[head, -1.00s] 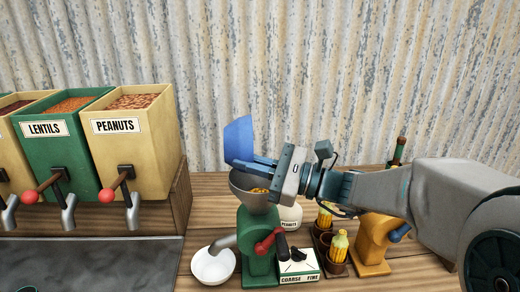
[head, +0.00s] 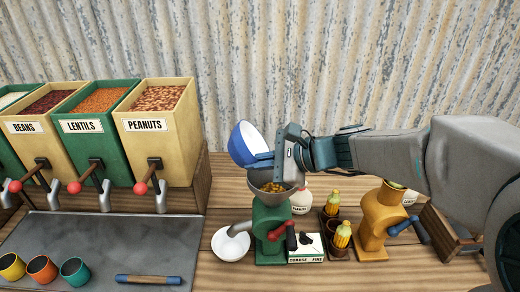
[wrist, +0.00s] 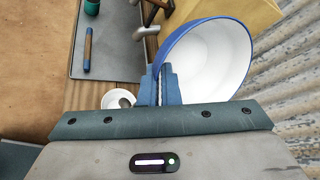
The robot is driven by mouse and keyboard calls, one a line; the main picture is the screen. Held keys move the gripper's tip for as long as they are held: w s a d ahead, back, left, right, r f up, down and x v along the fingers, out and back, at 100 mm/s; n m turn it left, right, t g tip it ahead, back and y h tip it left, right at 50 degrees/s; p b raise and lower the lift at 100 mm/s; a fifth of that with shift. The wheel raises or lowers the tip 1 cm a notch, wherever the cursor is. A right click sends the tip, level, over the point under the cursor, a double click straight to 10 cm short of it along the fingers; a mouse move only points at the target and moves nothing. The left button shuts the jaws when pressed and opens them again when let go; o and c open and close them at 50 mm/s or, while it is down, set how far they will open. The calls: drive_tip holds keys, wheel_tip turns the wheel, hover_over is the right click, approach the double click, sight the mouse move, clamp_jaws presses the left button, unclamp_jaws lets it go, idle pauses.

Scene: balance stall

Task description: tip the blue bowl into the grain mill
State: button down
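The blue bowl (head: 244,143), blue outside and white inside, is tilted on its side above the grain mill. My gripper (head: 262,158) is shut on its rim. In the wrist view the bowl (wrist: 213,60) looks empty, and the gripper fingers (wrist: 163,88) pinch its edge. The green grain mill (head: 267,222) stands on the wooden counter, with a grey hopper (head: 264,184) holding yellow grain. Its red-knobbed crank (head: 281,232) is at the right side. A white bowl (head: 230,246) sits under its spout and also shows in the wrist view (wrist: 118,98).
Dispensers for beans, lentils and peanuts (head: 163,125) stand at the left. A grey tray (head: 110,240) holds several cups and a blue-ended rod (head: 148,279). A yellow mill (head: 380,220) and corn-filled cups (head: 343,236) are right of the green mill.

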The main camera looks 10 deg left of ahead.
drive_tip(key=h+p, duration=0.1)
drive_tip(key=r+p, duration=0.1)
drive_tip(key=p, duration=0.1)
drive_tip(key=shift+a+h, duration=0.3)
drive_tip(key=shift+h, duration=0.1)
drive_tip(key=n+h+p, duration=0.1)
drive_tip(key=h+p, duration=0.1)
drive_tip(key=p, duration=0.3)
drive_tip(key=shift+s+a+f, duration=0.1)
drive_tip(key=shift+s+a, duration=0.05)
drive_tip(key=shift+f+t+h+b, duration=0.3)
drive_tip(key=shift+h, duration=0.1)
drive_tip(key=shift+a+h, duration=0.2)
drive_tip(key=shift+h, duration=0.5)
drive_tip(key=shift+s+a+r+n+t+h, duration=0.15)
drive_tip(key=shift+a+n+t+h, duration=0.15)
drive_tip(key=shift+h, duration=0.7)
drive_tip(key=shift+a+r+n+t+h, duration=0.2)
drive_tip(key=shift+a+n+h, duration=0.1)
drive_tip(key=shift+h, duration=0.7)
